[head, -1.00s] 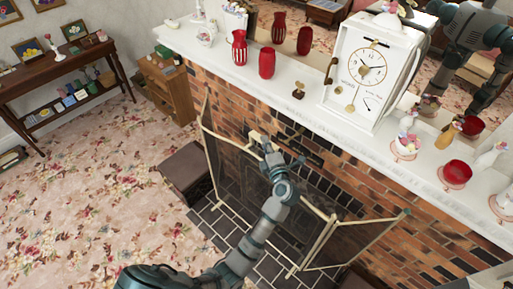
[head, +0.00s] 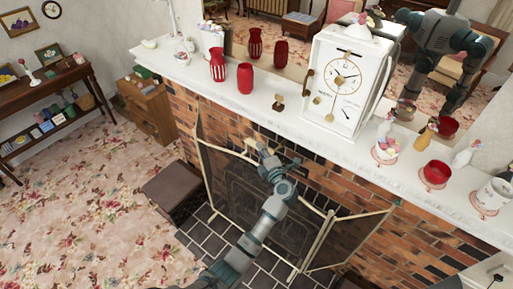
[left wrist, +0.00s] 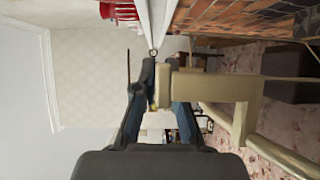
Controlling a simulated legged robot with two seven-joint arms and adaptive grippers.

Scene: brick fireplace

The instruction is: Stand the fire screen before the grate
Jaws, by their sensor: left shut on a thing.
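The fire screen (head: 312,233) is a folding screen with a cream frame and dark mesh panels. It stands roughly upright in front of the brick fireplace opening, its side panels angled. My left gripper (head: 257,147) is at the top middle of the screen, shut on its cream handle. In the left wrist view the cream handle (left wrist: 215,86) sits between the fingers of my left gripper (left wrist: 158,88). The grate is behind the screen and I cannot make it out clearly. Whether the screen's feet touch the floor is unclear. My right gripper is not in view.
The white mantel (head: 300,125) overhangs the screen, with a white clock (head: 342,80), red vases (head: 245,78) and cups on it. A brown footstool (head: 178,190) stands on the left by the dark hearth tiles (head: 205,232). The flowered carpet (head: 85,205) is clear.

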